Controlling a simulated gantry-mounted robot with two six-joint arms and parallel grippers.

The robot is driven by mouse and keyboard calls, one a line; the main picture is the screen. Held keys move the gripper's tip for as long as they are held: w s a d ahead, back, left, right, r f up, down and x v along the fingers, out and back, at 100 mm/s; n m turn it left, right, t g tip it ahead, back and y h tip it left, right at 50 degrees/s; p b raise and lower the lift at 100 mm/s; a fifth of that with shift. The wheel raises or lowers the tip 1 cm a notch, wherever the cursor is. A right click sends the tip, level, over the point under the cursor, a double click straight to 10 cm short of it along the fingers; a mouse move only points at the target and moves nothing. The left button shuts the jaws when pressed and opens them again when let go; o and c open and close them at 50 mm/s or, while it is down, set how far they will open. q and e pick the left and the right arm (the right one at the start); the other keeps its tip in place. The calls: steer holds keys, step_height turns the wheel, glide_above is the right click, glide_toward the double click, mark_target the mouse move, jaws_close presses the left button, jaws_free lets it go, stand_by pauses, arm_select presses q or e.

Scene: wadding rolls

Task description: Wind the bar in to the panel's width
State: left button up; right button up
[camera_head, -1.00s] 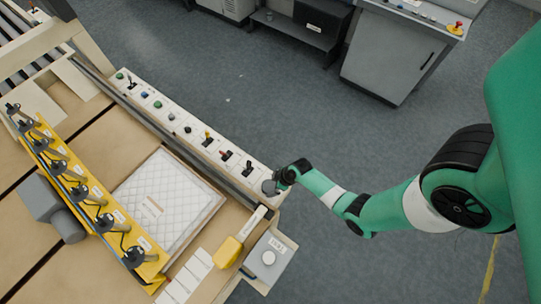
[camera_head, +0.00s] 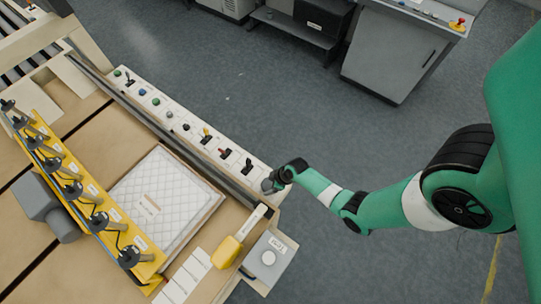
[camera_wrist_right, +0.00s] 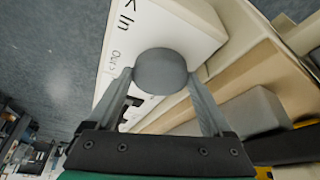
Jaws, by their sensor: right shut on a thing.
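The yellow bar (camera_head: 88,199) with several black heads along it lies diagonally over the tan bench at the left in the head view. The white quilted panel (camera_head: 170,212) lies flat to the right of the bar, and the bar's near edge runs close along the panel's left side. My right gripper (camera_head: 268,186) is at the near end of the white control strip. In the wrist view my right gripper (camera_wrist_right: 161,82) is shut on a round grey knob (camera_wrist_right: 160,70), one finger on each side. A label reading "In" with an arrow shows beside the knob. My left gripper is not in view.
The control strip (camera_head: 171,115) carries several buttons and levers along the bench's right edge. Open floor (camera_head: 300,125) lies to the right.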

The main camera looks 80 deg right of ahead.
steer(key=shift+a+m+p, duration=0.1)
steer(key=shift+m+p, duration=0.2)
steer(key=shift+m, duration=0.3)
steer(key=shift+m+h, duration=0.6)
steer(key=shift+m, duration=0.4)
steer(key=o, duration=1.1)
steer(key=shift+o, duration=0.2)
steer(key=p+v, duration=0.8)
steer(key=v, duration=0.3)
steer(key=shift+r, duration=0.3)
steer(key=shift+s, duration=0.1)
